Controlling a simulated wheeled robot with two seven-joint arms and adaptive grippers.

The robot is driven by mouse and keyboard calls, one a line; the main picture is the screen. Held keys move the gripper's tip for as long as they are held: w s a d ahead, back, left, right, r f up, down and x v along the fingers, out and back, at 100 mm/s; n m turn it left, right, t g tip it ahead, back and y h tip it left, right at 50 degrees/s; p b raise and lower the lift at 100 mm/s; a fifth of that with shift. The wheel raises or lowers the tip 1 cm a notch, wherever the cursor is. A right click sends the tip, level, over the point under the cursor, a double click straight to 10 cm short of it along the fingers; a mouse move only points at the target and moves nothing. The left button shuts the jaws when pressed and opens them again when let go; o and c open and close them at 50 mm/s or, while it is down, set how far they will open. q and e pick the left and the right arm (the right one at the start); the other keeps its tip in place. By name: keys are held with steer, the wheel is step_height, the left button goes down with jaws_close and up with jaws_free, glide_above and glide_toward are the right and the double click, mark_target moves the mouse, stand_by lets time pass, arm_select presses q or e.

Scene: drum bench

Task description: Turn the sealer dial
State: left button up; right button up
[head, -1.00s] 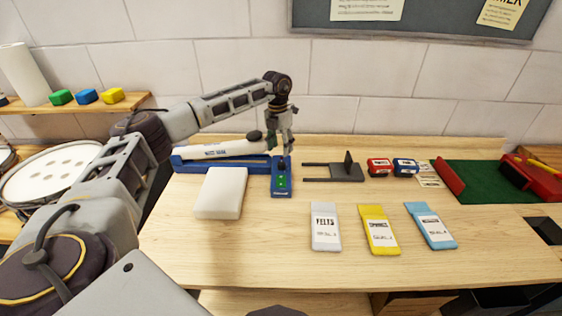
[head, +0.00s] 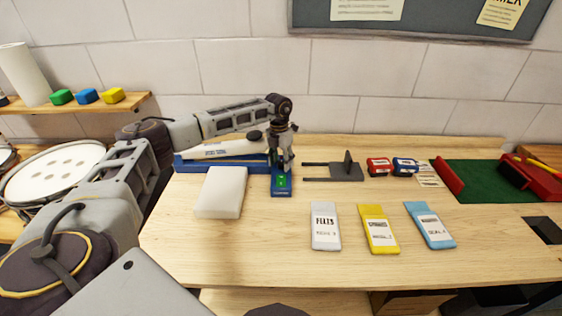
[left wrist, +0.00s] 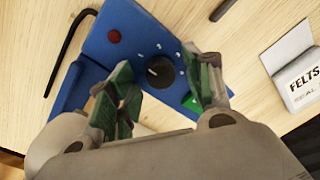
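The sealer (head: 190,165) is a blue base with a white arm across its top, at the back left of the bench. Its blue control panel (left wrist: 118,22) shows in the left wrist view with a round black dial (left wrist: 160,71), a red spot and a green patch. White marks ring part of the dial. My left gripper (head: 283,168) points down over the panel in the head view. Contact cannot be told. My right gripper is not in view.
A white block (head: 221,193) lies left of the panel. White, yellow (head: 378,230) and blue packets lie in front. A dark forked stand (head: 345,171), red and blue boxes and a green mat (head: 480,185) are to the right.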

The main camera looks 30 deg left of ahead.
arm_select(q)
steer(key=c, duration=1)
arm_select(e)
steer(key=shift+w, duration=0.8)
